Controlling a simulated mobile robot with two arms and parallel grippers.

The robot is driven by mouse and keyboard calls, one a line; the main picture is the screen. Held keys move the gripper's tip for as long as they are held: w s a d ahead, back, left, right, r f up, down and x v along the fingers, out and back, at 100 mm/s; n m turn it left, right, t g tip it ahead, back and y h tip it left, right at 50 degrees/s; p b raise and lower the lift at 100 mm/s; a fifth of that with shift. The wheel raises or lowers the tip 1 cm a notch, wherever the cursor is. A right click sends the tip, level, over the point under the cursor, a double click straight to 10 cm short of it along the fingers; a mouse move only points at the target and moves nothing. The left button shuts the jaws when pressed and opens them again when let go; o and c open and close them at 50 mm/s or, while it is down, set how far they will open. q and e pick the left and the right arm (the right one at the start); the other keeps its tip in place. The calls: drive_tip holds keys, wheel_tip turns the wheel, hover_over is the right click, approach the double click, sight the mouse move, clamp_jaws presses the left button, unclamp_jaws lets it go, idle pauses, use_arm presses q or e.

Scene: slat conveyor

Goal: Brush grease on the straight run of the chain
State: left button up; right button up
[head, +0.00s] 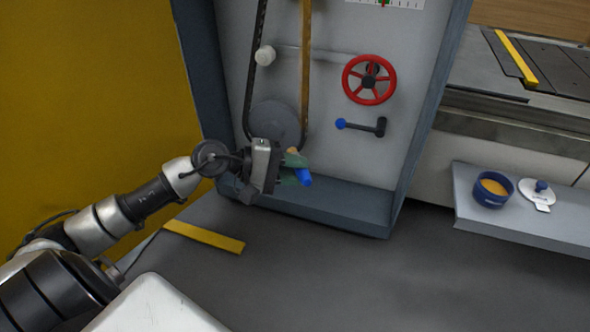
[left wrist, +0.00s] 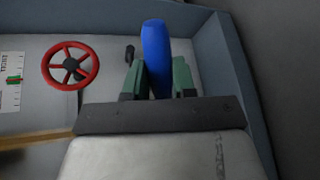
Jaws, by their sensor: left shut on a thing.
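The chain hangs in a tall loop inside the open grey cabinet. Its left run (head: 256,70) is dark, and its right straight run (head: 306,60) is amber along its visible length. The lower bend is partly hidden behind my left gripper (head: 295,170), which is in front of the cabinet's lower part. The gripper is shut on a blue-handled brush (head: 304,178); the handle also shows between the green fingers in the left wrist view (left wrist: 157,60). The brush's bristles are not clear. A blue pot (head: 493,190) holds amber grease. My right gripper is out of view.
A red handwheel (head: 369,80) and a blue-knobbed crank (head: 361,126) stick out right of the chain. A white lid (head: 538,192) lies beside the pot on the grey shelf (head: 480,219). The cabinet's raised bottom edge (head: 340,207) lies below.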

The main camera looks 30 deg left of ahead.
use_arm(q)
drive_tip(key=w+a, duration=0.1)
drive_tip(key=w, duration=0.5)
drive_tip(key=shift+w+a, duration=0.2)
drive_tip(key=shift+a, duration=0.05)
drive_tip(key=shift+w+a, duration=0.15)
drive_tip(key=shift+w, duration=0.55)
idle(0.5)
drive_tip(key=shift+r, duration=0.1)
wheel_tip(320, 180, up, 14)
drive_tip(key=p, duration=0.6)
drive_tip(key=shift+r, duration=0.2)
idle(0.9)
